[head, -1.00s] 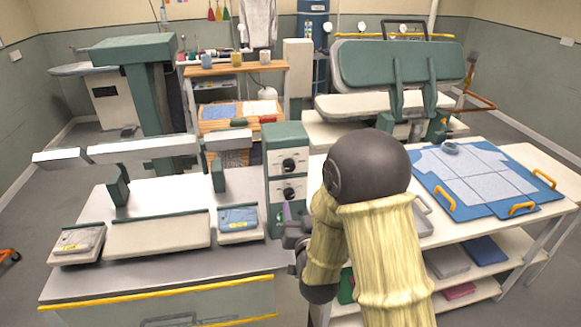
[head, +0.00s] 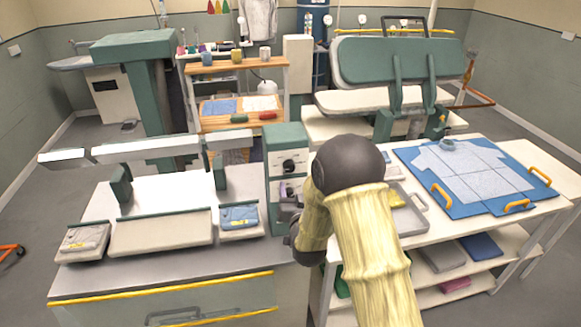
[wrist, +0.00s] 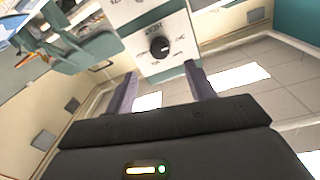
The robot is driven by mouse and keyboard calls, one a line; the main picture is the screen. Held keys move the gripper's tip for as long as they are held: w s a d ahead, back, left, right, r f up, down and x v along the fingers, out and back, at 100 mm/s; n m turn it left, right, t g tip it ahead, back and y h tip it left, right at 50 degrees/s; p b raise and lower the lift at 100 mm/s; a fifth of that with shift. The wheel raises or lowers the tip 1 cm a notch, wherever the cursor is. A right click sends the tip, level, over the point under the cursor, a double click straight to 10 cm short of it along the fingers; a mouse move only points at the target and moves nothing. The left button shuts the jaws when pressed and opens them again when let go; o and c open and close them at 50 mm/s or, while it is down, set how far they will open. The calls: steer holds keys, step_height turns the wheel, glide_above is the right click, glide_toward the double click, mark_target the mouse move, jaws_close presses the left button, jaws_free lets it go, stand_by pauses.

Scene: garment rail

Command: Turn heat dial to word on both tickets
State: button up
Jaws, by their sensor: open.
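The green and white control box (head: 287,150) stands at the right end of the press table. It has an upper dial (head: 288,166) and a lower dial, mostly hidden behind my gripper (head: 285,200). In the wrist view a black dial (wrist: 160,46) with printed words around it lies beyond my open fingers (wrist: 162,86), roughly centred and not touching them. The words are too small to read surely. A grey folded garment (head: 82,243) and a blue folded garment (head: 240,217) lie on the pads, each with a yellow ticket too small to read.
A long pale press pad (head: 160,232) lies between the garments, its raised heads (head: 145,148) above. A white table (head: 400,245) on the right holds a grey tray (head: 410,215) and a blue board (head: 480,205) with orange handles. My arm covers part of that table.

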mark_target(290, 169)
steer(key=p+x, duration=0.3)
steer(key=x, duration=0.4)
steer(key=shift+w+r, duration=0.15)
steer(key=shift+w+a+p, duration=0.15)
steer(key=shift+w+p, duration=0.25)
steer(key=shift+w, duration=0.3)
steer(key=shift+c, duration=0.2)
steer(key=shift+f, duration=0.2)
steer(key=c, duration=0.9)
